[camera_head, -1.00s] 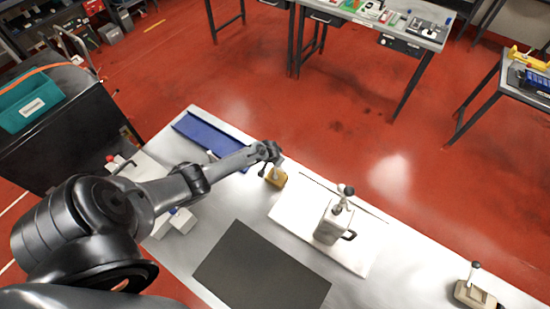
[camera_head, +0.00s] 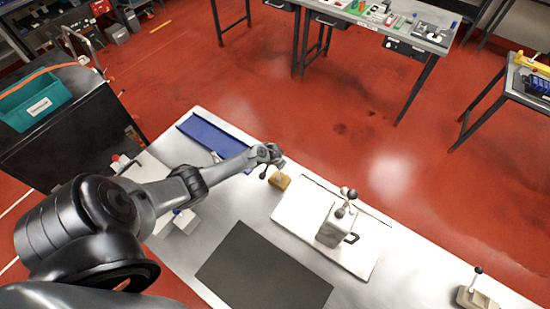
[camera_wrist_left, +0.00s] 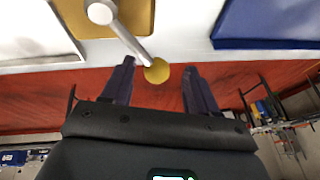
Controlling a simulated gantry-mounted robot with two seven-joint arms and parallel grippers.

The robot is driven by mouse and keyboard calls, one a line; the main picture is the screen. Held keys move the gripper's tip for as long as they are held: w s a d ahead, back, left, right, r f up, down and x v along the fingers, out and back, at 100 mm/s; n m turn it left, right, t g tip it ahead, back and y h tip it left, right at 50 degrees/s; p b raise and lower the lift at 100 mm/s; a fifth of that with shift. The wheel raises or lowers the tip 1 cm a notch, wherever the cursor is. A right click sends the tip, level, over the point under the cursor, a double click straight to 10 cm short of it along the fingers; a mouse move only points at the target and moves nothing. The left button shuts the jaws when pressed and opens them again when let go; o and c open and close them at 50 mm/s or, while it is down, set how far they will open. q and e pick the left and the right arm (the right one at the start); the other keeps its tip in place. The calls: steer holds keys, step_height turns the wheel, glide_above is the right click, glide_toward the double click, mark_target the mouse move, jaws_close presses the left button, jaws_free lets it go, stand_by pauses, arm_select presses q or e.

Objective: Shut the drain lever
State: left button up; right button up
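A small yellow-brown block (camera_head: 280,181) stands near the far edge of the steel bench. In the left wrist view its yellow base (camera_wrist_left: 138,14) carries a silver pivot. From the pivot a lever (camera_wrist_left: 128,38) slants down to a round yellow knob (camera_wrist_left: 157,71). My left gripper (camera_head: 271,167) reaches across the bench to this block. In the left wrist view my left gripper (camera_wrist_left: 158,76) is open, its dark fingers on either side of the knob with gaps at both sides. In the head view the lever is mostly hidden by the gripper. My right gripper is out of view.
A blue tray (camera_head: 207,133) lies left of the block. A white plate (camera_head: 298,209) bearing a grey housing (camera_head: 334,228) with ball-topped levers stands right. A dark mat (camera_head: 262,268) lies in front. Another lever device (camera_head: 477,294) stands far right. Bare bench lies between mat and tray.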

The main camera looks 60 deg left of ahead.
arm_select(q)
steer(key=p+v, duration=0.2)
steer(key=v, duration=0.7)
steer(key=shift+r, duration=0.3)
